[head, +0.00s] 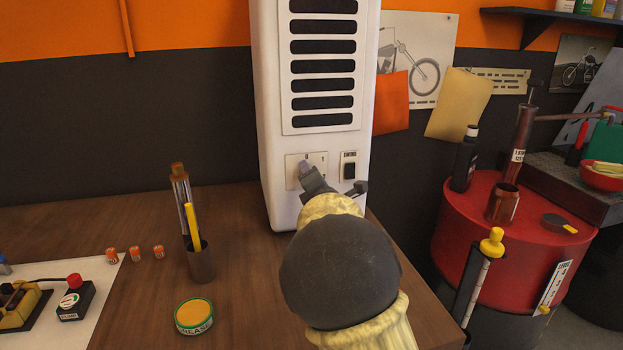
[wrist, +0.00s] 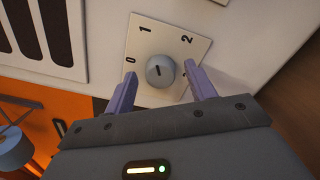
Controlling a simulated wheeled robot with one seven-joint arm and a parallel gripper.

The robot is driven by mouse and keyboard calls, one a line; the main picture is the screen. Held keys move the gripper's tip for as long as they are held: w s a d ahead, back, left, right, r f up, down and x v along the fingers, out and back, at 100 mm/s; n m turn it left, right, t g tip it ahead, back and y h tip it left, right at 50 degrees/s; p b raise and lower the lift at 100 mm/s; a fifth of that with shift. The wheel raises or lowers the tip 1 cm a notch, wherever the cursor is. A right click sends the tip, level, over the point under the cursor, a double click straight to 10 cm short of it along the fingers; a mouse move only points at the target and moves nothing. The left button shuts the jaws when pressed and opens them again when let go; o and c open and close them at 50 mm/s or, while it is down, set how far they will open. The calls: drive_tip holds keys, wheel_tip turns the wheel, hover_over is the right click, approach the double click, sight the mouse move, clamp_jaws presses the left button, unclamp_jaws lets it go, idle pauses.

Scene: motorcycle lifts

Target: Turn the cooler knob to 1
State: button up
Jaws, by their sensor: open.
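The cooler (head: 273,110) is a tall white unit with dark vent slots, standing on the wooden bench. Its knob (wrist: 160,71) is round and grey with a short dark mark, on a cream dial plate (wrist: 146,46) printed 0, 1 and 2. In the wrist view the mark lies roughly level in the picture; which end points is unclear. My gripper (wrist: 160,76) is open, its two purple fingers on either side of the knob with visible gaps. In the head view my gripper (head: 309,174) covers most of the knob and part of the plate (head: 292,165).
A dark SWING switch (head: 349,171) sits right of the dial plate. A pen cup (head: 201,262), a green-rimmed tin (head: 193,316) and small orange-and-white items (head: 134,253) stand on the bench (head: 150,290). A red drum (head: 470,225) stands to the right.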

drive_tip(key=b+v, duration=0.1)
drive_tip(key=v, duration=0.6)
